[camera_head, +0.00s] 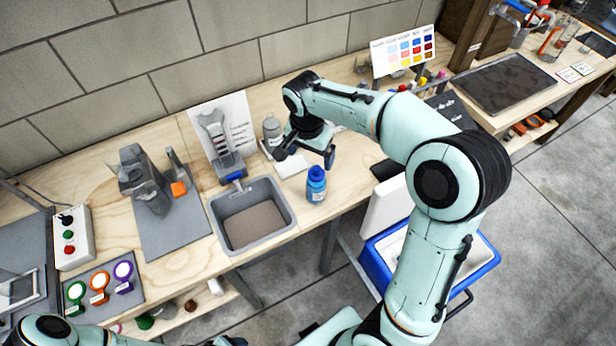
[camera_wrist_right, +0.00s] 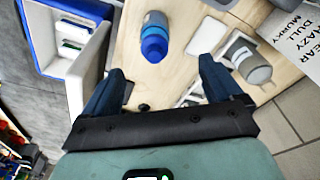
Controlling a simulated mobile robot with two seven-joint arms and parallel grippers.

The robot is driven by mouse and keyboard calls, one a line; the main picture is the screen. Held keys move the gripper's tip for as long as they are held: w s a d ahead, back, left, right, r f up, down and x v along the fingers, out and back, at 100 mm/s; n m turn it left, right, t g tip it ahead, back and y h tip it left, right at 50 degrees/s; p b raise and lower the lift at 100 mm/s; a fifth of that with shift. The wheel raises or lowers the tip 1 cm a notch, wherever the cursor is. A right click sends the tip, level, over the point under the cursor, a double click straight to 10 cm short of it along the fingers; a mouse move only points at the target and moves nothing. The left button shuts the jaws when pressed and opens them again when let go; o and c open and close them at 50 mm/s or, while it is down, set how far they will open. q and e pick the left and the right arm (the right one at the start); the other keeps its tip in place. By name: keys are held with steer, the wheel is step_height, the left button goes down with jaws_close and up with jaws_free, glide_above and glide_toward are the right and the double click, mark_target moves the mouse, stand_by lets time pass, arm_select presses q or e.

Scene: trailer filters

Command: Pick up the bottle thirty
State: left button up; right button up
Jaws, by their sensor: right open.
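A blue bottle (camera_head: 316,185) with a blue cap stands upright near the front edge of the wooden bench, right of the grey bin. In the right wrist view the blue bottle (camera_wrist_right: 154,38) lies beyond the fingertips, roughly between them. A grey bottle (camera_head: 271,131) stands farther back, and also shows in the right wrist view (camera_wrist_right: 248,62). I cannot read a number on either bottle. My right gripper (camera_head: 305,156) is open and empty, above the bench and behind the blue bottle; its fingers (camera_wrist_right: 162,74) touch neither bottle. My left gripper is out of view.
A grey bin (camera_head: 285,222) stands left of the blue bottle. A blue and white cooler (camera_head: 484,258) sits on the floor to the right, lid raised. The bench around the blue bottle is mostly clear.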

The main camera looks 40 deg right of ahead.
mark_target(314, 172)
steer(key=f, duration=0.4)
steer(key=s+f, duration=0.1)
steer(key=f, duration=0.1)
steer(key=shift+d, duration=0.4)
steer(key=shift+w+f, duration=0.3)
steer(key=shift+f, duration=0.35)
steer(key=f, duration=0.2)
steer(key=d+f, duration=0.1)
steer(key=f, duration=0.2)
steer(key=shift+w+d, duration=0.1)
steer(key=shift+w, duration=0.05)
steer(key=shift+r, duration=0.1)
jaws_close()
